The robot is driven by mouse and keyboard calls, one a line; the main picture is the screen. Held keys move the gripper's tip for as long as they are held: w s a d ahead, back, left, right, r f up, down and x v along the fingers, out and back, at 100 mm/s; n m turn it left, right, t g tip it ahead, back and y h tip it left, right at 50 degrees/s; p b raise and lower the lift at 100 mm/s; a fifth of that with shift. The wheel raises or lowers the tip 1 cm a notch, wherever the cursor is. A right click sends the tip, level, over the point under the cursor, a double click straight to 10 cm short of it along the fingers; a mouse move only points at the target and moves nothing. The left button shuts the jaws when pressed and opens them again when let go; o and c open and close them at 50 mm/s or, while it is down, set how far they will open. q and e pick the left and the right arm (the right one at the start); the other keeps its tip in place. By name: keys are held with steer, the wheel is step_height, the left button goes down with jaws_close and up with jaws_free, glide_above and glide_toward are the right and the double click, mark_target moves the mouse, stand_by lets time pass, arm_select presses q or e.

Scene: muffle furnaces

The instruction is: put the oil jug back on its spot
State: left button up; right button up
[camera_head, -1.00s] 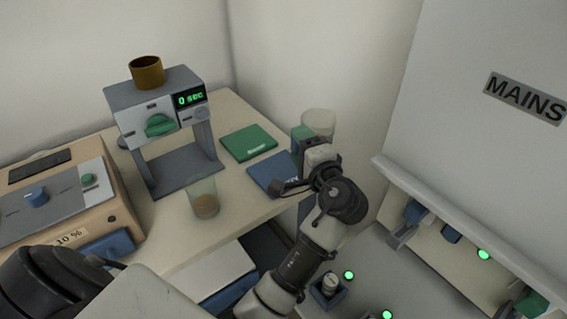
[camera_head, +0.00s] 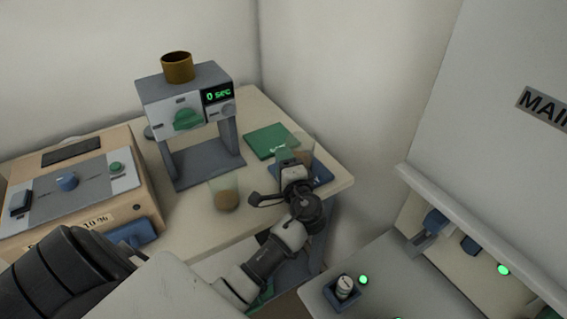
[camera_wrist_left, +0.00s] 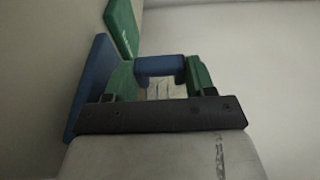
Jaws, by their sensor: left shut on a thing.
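My left gripper (camera_head: 293,172) is shut on the blue handle of a clear jug (camera_head: 304,148) with brownish contents. The handle (camera_wrist_left: 160,66) shows between the green fingers in the left wrist view. The jug is over the blue mat (camera_head: 322,174) at the table's right end, partly hidden by the gripper. I cannot tell whether it touches the mat. A green mat (camera_head: 265,140) lies just behind and to the left. In the left wrist view the blue mat (camera_wrist_left: 88,85) and green mat (camera_wrist_left: 121,25) are on the left. My right gripper is not in view.
A clear cup (camera_head: 224,196) with brown contents stands at the table's front, by a grey dispenser (camera_head: 204,161) with a green display. A tan box (camera_head: 80,190) with knobs is at left. A wall and a white MAINS cabinet (camera_head: 480,110) bound the right side.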

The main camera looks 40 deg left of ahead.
arm_select(q)
steer(key=shift+r, duration=0.1)
steer(key=shift+f, duration=0.2)
steer(key=o, duration=1.3)
steer(key=shift+o, duration=0.2)
steer(key=shift+r, duration=0.1)
steer(key=shift+d+r, duration=0.1)
steer(key=shift+d, duration=0.05)
steer(key=b+v, duration=0.1)
steer(key=v, duration=1)
steer(key=shift+s+d, duration=0.25)
steer(key=shift+d, duration=0.1)
